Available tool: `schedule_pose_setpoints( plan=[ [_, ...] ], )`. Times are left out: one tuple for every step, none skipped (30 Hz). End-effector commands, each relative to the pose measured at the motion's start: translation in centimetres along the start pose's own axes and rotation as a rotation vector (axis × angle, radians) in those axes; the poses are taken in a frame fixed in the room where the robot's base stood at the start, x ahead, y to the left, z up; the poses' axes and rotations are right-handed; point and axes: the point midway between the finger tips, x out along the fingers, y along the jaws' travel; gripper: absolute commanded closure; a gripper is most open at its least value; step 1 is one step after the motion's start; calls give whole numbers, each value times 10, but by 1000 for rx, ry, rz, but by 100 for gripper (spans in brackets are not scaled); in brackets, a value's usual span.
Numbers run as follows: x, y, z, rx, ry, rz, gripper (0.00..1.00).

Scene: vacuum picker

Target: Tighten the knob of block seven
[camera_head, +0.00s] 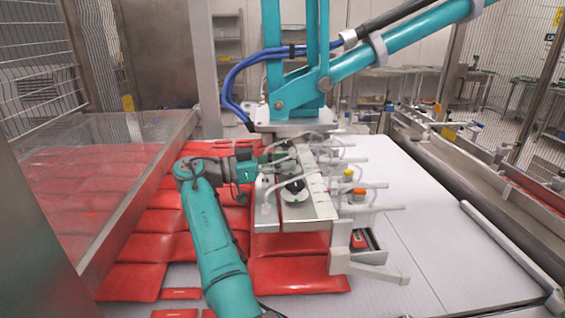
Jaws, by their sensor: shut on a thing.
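The vacuum picker head (318,205) is a grey metal frame with several blocks, pale tubes and side arms, hanging from a teal arm. My gripper (284,158) reaches in from the left to the far left part of the head. It is shut on a small knob there, mostly hidden by the fingers. Block numbers are too small to read, so I cannot confirm which block is seven. A black round knob (293,186) on a pale disc sits on the near part of the head, apart from my gripper.
Red flat packs (295,276) lie under and left of the head on a white conveyor (420,230). A clear-sided chute (95,190) with red packs stands at left. Yellow and orange fittings (359,193) and thin tubes crowd the head's right side.

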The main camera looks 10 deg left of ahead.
Motion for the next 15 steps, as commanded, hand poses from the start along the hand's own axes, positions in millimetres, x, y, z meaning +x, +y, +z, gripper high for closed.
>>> schedule_pose_setpoints(
  plan=[
    [0,0,0,-3,-1,7,92],
    [0,0,0,-2,-1,11,92],
    [0,0,1,-2,-1,16,92],
    [0,0,1,-2,-1,20,92],
    [0,0,1,-1,-1,22,92],
    [0,0,0,-1,-1,25,92],
    [0,0,0,-1,-1,26,92],
    [0,0,1,-1,-1,28,92],
    [0,0,1,-1,-1,29,92],
    [0,0,1,-1,-1,29,92],
    [0,0,1,-1,-1,29,92],
    [0,0,1,-1,-1,30,92],
    [0,0,1,-1,-1,30,92],
    [0,0,1,-1,-1,30,92],
    [0,0,1,-1,-1,30,92]
  ],
)
